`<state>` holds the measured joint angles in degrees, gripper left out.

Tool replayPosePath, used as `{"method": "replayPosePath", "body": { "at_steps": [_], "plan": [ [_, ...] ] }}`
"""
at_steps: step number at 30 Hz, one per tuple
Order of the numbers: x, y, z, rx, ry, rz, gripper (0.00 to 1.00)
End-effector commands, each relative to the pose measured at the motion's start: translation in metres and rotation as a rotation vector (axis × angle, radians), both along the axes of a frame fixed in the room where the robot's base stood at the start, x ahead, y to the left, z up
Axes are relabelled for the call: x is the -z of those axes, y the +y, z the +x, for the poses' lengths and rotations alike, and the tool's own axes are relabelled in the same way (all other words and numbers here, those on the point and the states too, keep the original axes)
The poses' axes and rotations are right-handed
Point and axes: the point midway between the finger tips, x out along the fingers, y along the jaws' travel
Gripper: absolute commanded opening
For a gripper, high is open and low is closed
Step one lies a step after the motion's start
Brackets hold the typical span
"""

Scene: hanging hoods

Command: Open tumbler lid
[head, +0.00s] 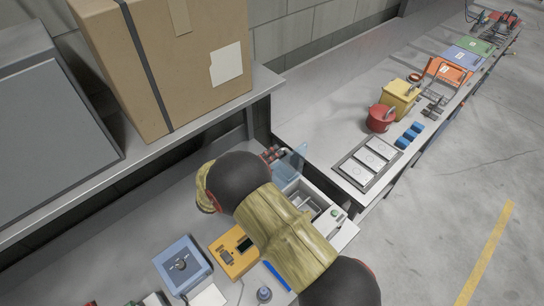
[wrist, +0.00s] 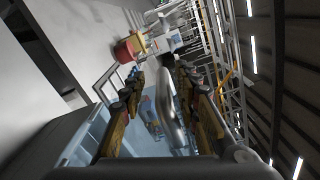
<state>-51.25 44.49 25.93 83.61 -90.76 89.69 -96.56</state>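The tumbler (head: 335,216) is a pale box on the bench, partly hidden behind my arm, with a grey inner basin showing. Its clear bluish lid (head: 293,163) stands raised and tilted at the back of the box. My gripper (head: 273,154) is beside the lid's upper edge, mostly hidden by my arm. In the wrist view, my gripper's two fingers (wrist: 160,74) are apart. A grey curved bar (wrist: 168,105) shows between them, and I cannot tell whether either finger touches it. The translucent blue lid (wrist: 85,146) fills the lower left of the wrist view.
A cardboard box (head: 165,65) sits on a raised shelf behind my arm. A blue device (head: 183,264) and a yellow device (head: 234,252) are on the near bench. A red pot (head: 381,118) and yellow container (head: 400,97) stand farther right. Floor at right is clear.

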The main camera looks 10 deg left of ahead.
Motion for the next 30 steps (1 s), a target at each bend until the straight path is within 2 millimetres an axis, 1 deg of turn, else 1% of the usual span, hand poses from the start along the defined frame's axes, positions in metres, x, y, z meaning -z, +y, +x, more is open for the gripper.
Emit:
{"method": "replayPosePath", "body": {
  "at_steps": [5,8,11,21,25,30],
  "plan": [
    [-0.001,0.002,-0.001,0.0,-0.002,0.001,0.32],
    [-0.002,0.007,-0.007,-0.002,-0.002,0.001,0.32],
    [-0.002,0.017,-0.02,-0.002,-0.003,0.0,0.32],
    [0.0,0.059,-0.073,-0.003,-0.001,0.001,0.32],
    [0.0,0.068,-0.086,-0.002,-0.001,0.0,0.32],
    [0.0,0.074,-0.094,-0.001,0.0,0.0,0.32]
  ]
}}
